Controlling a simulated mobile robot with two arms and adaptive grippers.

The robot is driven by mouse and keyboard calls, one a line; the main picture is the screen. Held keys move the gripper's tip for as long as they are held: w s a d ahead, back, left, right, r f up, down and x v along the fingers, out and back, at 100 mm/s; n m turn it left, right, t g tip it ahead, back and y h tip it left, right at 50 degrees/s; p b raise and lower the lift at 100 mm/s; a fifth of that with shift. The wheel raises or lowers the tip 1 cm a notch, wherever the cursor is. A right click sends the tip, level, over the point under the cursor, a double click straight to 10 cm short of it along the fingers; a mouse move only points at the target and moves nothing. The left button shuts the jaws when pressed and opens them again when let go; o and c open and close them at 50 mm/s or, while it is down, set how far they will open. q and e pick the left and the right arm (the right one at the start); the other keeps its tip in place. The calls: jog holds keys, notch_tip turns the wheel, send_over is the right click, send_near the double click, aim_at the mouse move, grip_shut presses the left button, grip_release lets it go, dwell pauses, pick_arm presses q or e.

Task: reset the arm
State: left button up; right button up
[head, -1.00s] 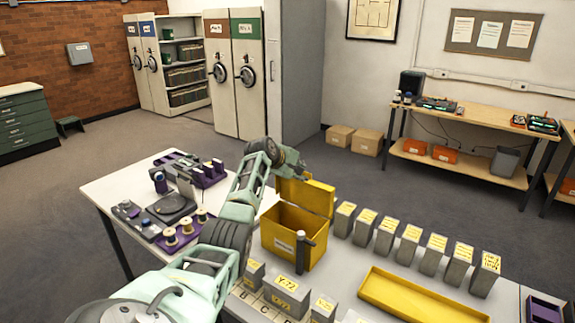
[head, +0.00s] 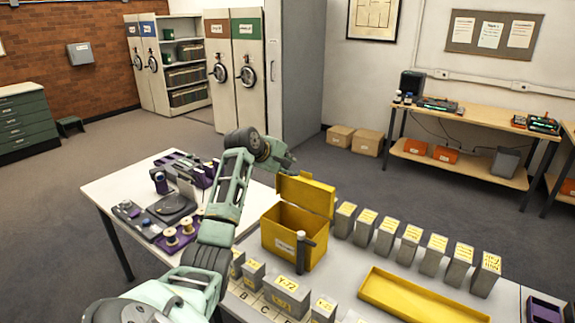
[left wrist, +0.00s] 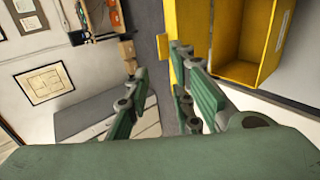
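My left arm reaches in from the lower left in the head view. Its left gripper (head: 286,165) is above the table, just beyond and left of the raised lid (head: 307,193) of an open yellow box (head: 288,241). The yellow box (left wrist: 240,40) shows to the right of the fingers there. My right gripper is not in view.
A row of grey labelled boxes (head: 411,245) and a yellow tray (head: 419,300) stand right of the yellow box. More grey boxes (head: 287,294) stand in front. Purple trays and spools (head: 187,226) are left of my arm. Grey cabinets (head: 234,75) stand behind, beyond open floor.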

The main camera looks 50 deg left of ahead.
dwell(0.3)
pick_arm(q)
jog(key=s+d+f+m+g, duration=0.1)
jog(key=s+d+f+m, duration=0.3)
jog(key=d+f, duration=0.35)
jog(key=s+d+f+m+g, duration=0.2)
jog(key=s+d+f+m, duration=0.15)
jog(key=d+f, duration=0.4)
jog(key=s+d+f+m+g, duration=0.1)
jog(key=s+d+f+m, duration=0.2)
jog(key=d+f+m, duration=0.35)
jog(key=s+d+f+m+g+h, duration=0.3)
jog(key=s+d+m, duration=0.6)
jog(key=s+d, duration=1.6)
notch_tip(320, 180, down, 31)
jog(key=s+g+b, duration=0.1)
jog(key=s+b, duration=0.1)
jog(key=b, duration=0.3)
jog(key=s+a+f+g+b, duration=0.1)
jog(key=s+a+f+b, duration=0.2)
jog(key=s+f, duration=1.4)
notch_tip(320, 180, down, 2)
jog(key=shift+a+f, duration=0.25)
jog(key=shift+a, duration=0.2)
